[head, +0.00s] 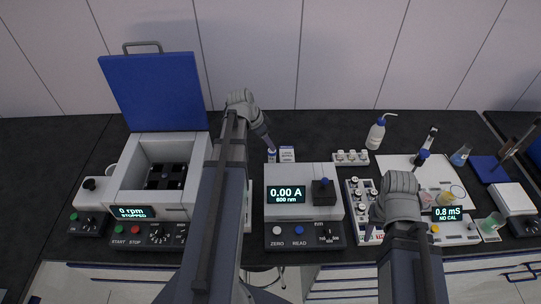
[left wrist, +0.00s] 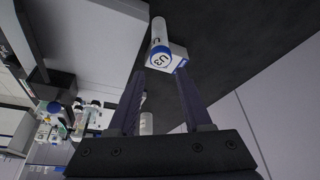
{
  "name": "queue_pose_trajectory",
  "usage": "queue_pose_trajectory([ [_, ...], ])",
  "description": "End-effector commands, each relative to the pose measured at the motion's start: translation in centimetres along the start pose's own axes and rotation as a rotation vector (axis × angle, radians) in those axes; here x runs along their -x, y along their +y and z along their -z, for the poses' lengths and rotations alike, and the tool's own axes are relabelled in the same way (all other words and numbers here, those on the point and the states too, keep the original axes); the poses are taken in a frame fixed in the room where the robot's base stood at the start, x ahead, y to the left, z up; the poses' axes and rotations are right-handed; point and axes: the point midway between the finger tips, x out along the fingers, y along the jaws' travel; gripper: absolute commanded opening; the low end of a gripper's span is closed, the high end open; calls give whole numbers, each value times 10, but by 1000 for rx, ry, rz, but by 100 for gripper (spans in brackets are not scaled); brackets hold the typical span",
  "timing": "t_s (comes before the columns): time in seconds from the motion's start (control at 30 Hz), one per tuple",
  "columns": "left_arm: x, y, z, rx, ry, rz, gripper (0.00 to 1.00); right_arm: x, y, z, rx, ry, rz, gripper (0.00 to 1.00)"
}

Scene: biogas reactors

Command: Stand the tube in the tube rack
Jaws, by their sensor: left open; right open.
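A white rack with several round-topped vials (head: 350,158) stands to the right. A longer white rack (head: 354,211) lies in front of it, partly hidden by my right gripper (head: 372,234), which is open. I cannot tell which is the tube rack.
A wash bottle (head: 376,134) stands behind the racks. Bench between centrifuge and box is mostly clear.

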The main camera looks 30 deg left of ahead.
Motion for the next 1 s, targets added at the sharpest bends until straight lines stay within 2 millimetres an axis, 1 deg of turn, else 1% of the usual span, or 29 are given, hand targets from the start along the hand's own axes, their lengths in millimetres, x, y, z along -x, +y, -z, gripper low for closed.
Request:
queue_pose_trajectory([
  [0.17, -3, 0, 0, 5, 4, -3, 50, -3, 0, 0, 0, 0, 0, 50],
  [0.43, -26, 0, -2, 2, 3, -3, 50, -25, -2, 1, -1, 0, 0, 50],
  [0.63, -27, 0, -1, 2, 3, -2, 50, -25, -2, 1, -1, 0, 0, 50],
  [0.73, -31, 0, -2, 2, 3, -2, 50, -29, -3, 2, -1, 0, 0, 50],
  [0.87, -42, -1, -6, 2, 3, -2, 50, -41, -4, 2, -1, 0, 0, 50],
  [1.0, -60, -2, -10, 2, 2, -2, 50, -59, -6, 3, -2, 0, 0, 50],
])
